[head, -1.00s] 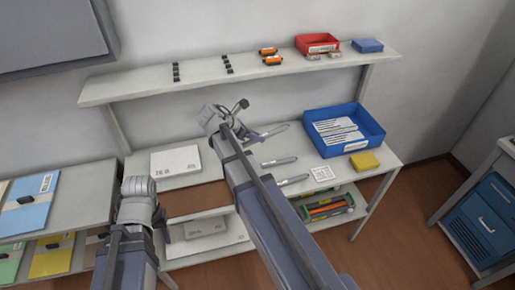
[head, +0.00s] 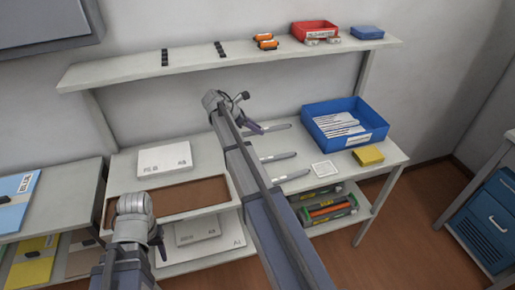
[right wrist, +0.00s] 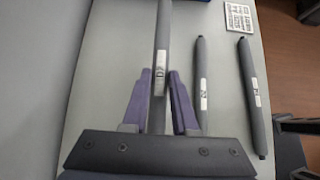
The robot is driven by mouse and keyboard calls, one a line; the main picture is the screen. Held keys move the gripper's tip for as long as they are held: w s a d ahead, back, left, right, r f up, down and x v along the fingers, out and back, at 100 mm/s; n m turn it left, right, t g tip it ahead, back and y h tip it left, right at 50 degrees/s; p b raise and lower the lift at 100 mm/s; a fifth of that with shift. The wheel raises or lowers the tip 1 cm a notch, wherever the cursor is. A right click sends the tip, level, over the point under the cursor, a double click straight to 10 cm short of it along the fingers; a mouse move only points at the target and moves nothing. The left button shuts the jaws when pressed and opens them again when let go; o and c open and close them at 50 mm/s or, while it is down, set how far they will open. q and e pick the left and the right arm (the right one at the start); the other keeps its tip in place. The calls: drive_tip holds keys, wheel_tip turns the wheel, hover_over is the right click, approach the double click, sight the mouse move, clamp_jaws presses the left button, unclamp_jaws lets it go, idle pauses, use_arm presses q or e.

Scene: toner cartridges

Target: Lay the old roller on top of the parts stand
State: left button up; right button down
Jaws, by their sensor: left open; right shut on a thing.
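Three dark grey rollers with small white labels lie side by side on the bench. My right gripper (right wrist: 159,100) is shut on the leftmost one (right wrist: 162,35) in the right wrist view. In the head view this right gripper (head: 252,128) is at the left end of the farthest roller (head: 278,127). The middle roller (right wrist: 202,75) and the right roller (right wrist: 253,95) lie free beside it. My left gripper (head: 157,240) is low at the left, near the brown tray, its fingers mostly hidden. I cannot tell which thing is the parts stand.
A blue bin (head: 378,137) with white packets stands at the bench's right, with a yellow block (head: 368,156) in front. A brown-bottomed tray (head: 185,194) and white box (head: 165,159) are left. The upper shelf (head: 120,72) holds black pieces, orange parts and a red bin (head: 315,27).

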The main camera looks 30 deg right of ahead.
drive_tip(key=shift+f+b, duration=3.25)
drive_tip(key=shift+f, duration=0.6)
use_arm(q)
wheel_tip(320, 180, down, 7)
drive_tip(key=shift+f, duration=0.2)
use_arm(e)
drive_tip(key=shift+r, duration=0.15)
use_arm(q)
drive_tip(key=shift+f, duration=0.15)
use_arm(e)
drive_tip(key=c, duration=0.7)
unclamp_jaws()
drive_tip(key=shift+r+p, duration=0.15)
drive_tip(key=shift+p, duration=0.15)
drive_tip(key=p+v, duration=0.7)
drive_tip(key=v, duration=0.4)
drive_tip(key=shift+p, duration=0.4)
use_arm(q)
wheel_tip(320, 180, up, 9)
use_arm(e)
drive_tip(key=shift+w+a+r, duration=0.1)
drive_tip(key=shift+a+r, duration=0.1)
drive_tip(key=shift+a, duration=0.15)
